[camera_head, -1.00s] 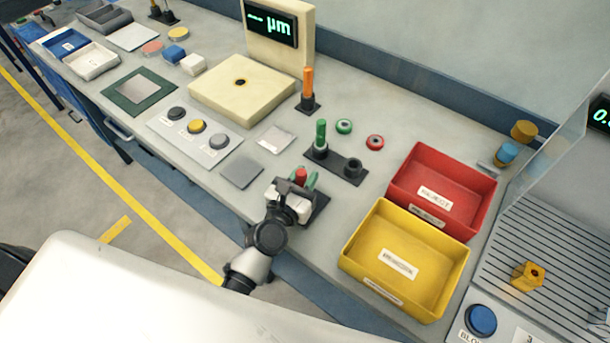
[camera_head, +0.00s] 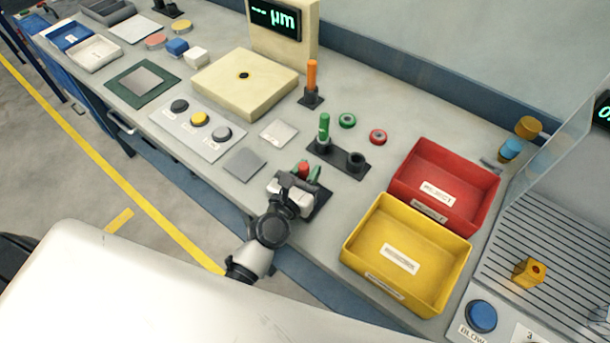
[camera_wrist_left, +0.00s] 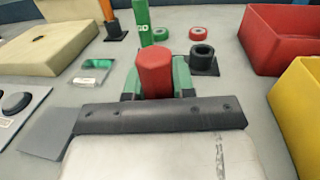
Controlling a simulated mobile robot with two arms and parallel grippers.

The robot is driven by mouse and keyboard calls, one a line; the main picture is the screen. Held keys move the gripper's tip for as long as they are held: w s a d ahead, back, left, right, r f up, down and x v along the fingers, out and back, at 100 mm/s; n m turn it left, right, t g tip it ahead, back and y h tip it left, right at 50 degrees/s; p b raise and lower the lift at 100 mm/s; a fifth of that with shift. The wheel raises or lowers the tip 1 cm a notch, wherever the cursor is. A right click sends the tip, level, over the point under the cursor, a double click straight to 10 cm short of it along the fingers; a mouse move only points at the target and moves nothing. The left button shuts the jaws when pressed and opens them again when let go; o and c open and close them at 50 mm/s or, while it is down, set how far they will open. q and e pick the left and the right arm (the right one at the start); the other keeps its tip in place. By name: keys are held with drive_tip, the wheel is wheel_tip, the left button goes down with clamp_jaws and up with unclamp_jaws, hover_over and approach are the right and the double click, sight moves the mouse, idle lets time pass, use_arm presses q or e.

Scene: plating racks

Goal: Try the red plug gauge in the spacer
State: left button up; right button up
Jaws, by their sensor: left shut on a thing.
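The red plug gauge (camera_head: 303,169) stands between the green-padded fingers of my left gripper (camera_head: 304,174), which is shut on it. In the left wrist view the red gauge (camera_wrist_left: 155,70) shows upright between the green pads, its lower end hidden by the gripper. A black holder (camera_head: 322,200) lies under the gripper. I cannot tell whether the gauge's lower end is still in it. A yellow block with a dark bore (camera_head: 529,272), which looks like the spacer, sits on the slatted tray at the far right, well apart from the gripper. My right gripper is out of view.
A green gauge (camera_head: 324,128) stands in a black two-socket stand (camera_head: 338,156) just behind the gripper. Green (camera_head: 347,121) and red (camera_head: 378,137) rings lie beyond. The yellow bin (camera_head: 358,243) and red bin (camera_head: 402,181) stand between the gripper and the slatted tray (camera_head: 560,245).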

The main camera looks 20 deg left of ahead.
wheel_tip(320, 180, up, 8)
drive_tip(key=p, duration=0.7)
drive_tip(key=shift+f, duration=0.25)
idle(0.3)
